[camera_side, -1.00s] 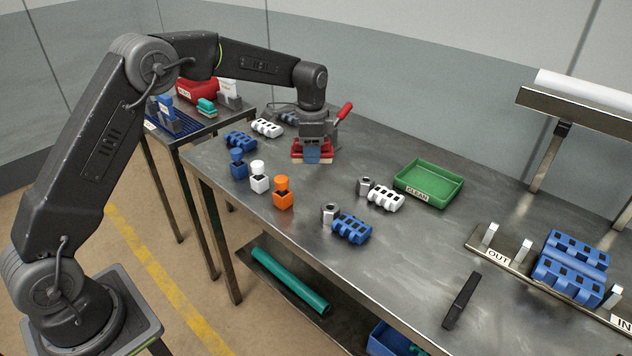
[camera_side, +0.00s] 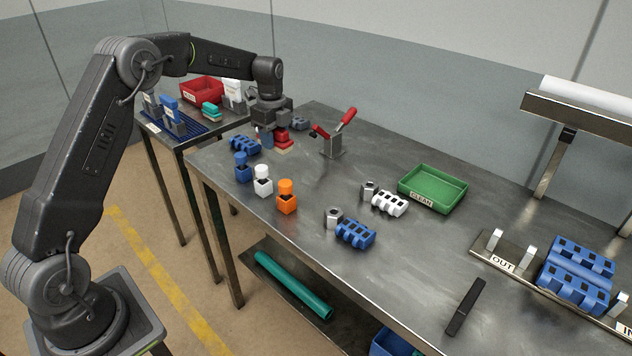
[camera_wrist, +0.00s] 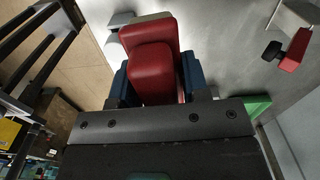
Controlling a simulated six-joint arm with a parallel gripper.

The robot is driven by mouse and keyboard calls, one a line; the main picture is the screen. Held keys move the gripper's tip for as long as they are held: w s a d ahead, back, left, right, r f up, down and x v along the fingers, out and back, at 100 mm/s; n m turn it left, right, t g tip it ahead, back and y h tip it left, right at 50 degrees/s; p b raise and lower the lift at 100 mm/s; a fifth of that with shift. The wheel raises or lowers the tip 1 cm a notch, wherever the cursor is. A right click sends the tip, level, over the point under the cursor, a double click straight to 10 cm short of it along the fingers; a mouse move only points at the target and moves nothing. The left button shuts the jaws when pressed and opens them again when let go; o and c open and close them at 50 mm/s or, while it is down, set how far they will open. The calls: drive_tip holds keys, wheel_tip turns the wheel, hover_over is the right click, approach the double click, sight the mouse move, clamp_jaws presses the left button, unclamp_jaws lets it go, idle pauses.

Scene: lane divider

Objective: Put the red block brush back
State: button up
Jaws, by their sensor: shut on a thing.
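The red block brush (camera_side: 283,136) is held in my gripper (camera_side: 267,138) over the far left part of the steel table. It has a red body and a pale underside. In the wrist view the red brush (camera_wrist: 152,62) sits between the two blue fingertips, and my gripper (camera_wrist: 153,80) is shut on it. In the side view one blue fingertip shows at its left, and part of the brush is hidden behind the gripper. I cannot tell exactly how high the brush is above the table.
A grey stand with a red lever (camera_side: 334,138) is right of the gripper. Blue, white and orange knobbed pieces (camera_side: 287,198) stand near the front edge. A green tray (camera_side: 433,188) lies further right. A side table with a blue rack (camera_side: 176,122) and red bin (camera_side: 203,89) is at left.

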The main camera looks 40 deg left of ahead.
hover_over(319, 185)
wheel_tip(319, 185, down, 7)
drive_tip(key=shift+f, duration=0.1)
wheel_tip(319, 185, down, 2)
drive_tip(key=shift+f, duration=0.7)
drive_tip(key=shift+f, duration=0.15)
drive_tip(key=shift+f, duration=0.1)
drive_tip(key=o, duration=0.9)
